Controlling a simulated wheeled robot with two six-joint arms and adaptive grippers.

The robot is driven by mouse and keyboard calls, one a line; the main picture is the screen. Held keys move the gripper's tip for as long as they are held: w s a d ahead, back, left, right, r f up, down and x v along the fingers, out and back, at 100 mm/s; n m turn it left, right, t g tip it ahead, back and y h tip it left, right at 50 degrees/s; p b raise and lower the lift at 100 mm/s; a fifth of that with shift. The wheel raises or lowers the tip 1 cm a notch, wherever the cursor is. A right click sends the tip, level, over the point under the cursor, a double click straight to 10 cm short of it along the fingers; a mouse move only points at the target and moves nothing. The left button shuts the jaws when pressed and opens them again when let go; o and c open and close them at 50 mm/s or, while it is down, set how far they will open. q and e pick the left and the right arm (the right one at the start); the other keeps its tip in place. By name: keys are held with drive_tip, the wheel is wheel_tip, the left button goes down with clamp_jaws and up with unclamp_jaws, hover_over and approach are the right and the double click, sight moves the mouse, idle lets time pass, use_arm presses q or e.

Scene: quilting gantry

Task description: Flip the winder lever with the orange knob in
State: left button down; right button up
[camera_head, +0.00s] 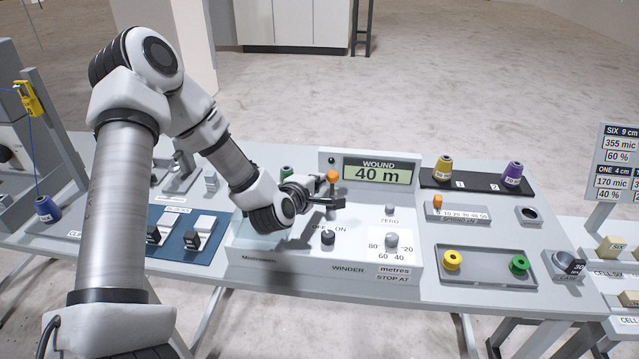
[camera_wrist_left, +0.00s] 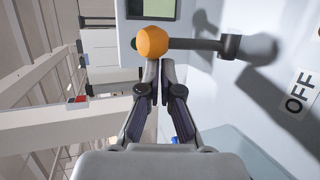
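The winder lever's orange knob (camera_head: 333,176) stands up on the winder box, below and left of the WOUND display. In the left wrist view the orange knob (camera_wrist_left: 152,41) sits just beyond my fingertips, on a dark rod that runs right to a pivot (camera_wrist_left: 230,46). My left gripper (camera_head: 328,201) is at the lever, just below the knob in the head view. In the left wrist view its fingers (camera_wrist_left: 160,66) are together with nothing seen between them. Whether they touch the knob is unclear. The lower rod is partly hidden by the gripper in the head view. My right gripper is out of view.
The WOUND display (camera_head: 377,172) reads 40 m. A dark OFF/ON switch (camera_head: 328,237) and a stop-at dial (camera_head: 391,241) are on the winder box (camera_head: 300,262). A grey tray (camera_head: 486,274) holds yellow and green spools to the right. Yellow and purple cones stand behind.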

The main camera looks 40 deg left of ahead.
use_arm(q)
drive_tip(key=shift+s+d+b, duration=0.45)
drive_tip(key=shift+s, duration=0.35)
idle(1.1)
idle(0.8)
drive_tip(key=shift+r+p, duration=0.5)
drive_tip(key=shift+r, duration=0.3)
drive_tip(key=v, duration=0.7)
drive_tip(key=shift+s, duration=0.25)
drive_tip(key=shift+w+d, duration=0.1)
